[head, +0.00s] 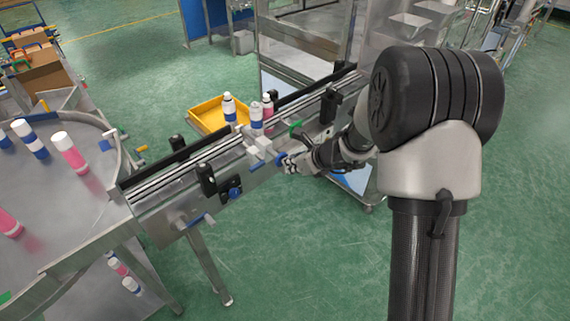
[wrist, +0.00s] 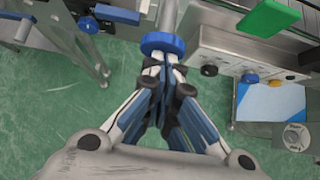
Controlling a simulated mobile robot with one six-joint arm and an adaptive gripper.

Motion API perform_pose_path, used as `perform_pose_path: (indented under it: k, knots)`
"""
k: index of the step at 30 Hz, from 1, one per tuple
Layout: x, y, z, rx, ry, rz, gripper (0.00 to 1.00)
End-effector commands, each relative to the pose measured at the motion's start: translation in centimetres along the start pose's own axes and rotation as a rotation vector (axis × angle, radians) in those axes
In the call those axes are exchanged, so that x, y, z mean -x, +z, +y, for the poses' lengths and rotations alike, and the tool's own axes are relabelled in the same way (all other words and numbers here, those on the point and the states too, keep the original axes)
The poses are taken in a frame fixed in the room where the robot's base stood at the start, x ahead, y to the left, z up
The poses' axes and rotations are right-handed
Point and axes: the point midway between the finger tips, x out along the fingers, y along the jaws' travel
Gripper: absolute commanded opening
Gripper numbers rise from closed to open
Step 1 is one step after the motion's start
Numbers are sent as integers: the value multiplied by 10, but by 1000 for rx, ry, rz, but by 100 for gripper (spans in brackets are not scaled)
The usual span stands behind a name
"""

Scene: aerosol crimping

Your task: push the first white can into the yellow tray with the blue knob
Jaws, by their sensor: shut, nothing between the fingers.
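The yellow tray (head: 206,116) sits against the far side of the conveyor in the head view. A white can with a blue band (head: 229,107) appears to stand in its right part. Another white can with a blue band (head: 256,117) stands upright on the conveyor, in line with the white pusher block (head: 258,147). The blue knob (head: 281,158) is on the near side of the pusher. My gripper (head: 291,163) is at the knob; the wrist view shows the knob (wrist: 162,44) just ahead of the closed fingertips. Whether they touch it is unclear.
A pink can (head: 268,106) stands behind the second white can on the conveyor (head: 160,186). A green part (head: 296,128) is close to my wrist, also in the wrist view (wrist: 268,17). The round table (head: 75,215) at left holds several cans.

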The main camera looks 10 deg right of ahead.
Motion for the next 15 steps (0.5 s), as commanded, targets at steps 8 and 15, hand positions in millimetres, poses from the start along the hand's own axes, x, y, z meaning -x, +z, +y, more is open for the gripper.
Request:
perform_pose_path:
  k: [8, 15]
  knots:
    - [68, 2, -2, -1, -2, 0, 0]
    - [96, 0, -1, -1, 0, 1, 0]
